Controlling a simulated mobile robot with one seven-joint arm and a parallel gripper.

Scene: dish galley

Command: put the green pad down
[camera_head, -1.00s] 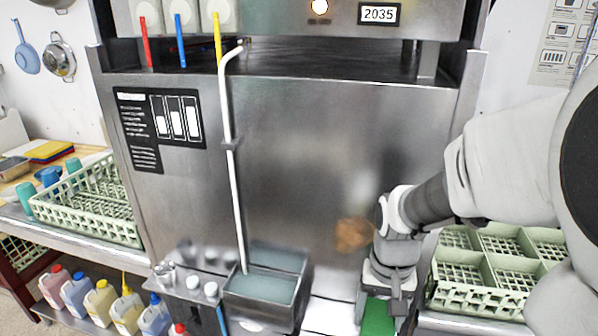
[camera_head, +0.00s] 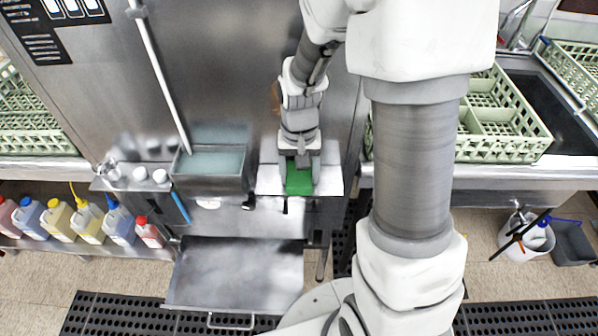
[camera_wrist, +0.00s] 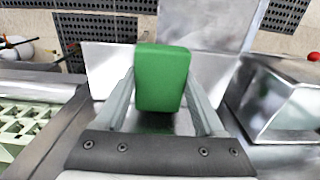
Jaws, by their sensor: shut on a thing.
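The green pad (camera_head: 299,181) is a small green block held between the fingers of my gripper (camera_head: 300,170). In the wrist view the green pad (camera_wrist: 161,78) sits between both fingers, which press on its sides. In the head view the pad is over a white board or shelf (camera_head: 268,181) at the front of the steel machine. I cannot tell whether the pad touches that surface.
A water-filled steel basin (camera_head: 212,172) stands just left of the white shelf. A green dish rack (camera_head: 500,120) is on the counter to the right. Coloured bottles (camera_head: 88,222) line a low shelf at left. A steel panel (camera_head: 236,272) sticks out below.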

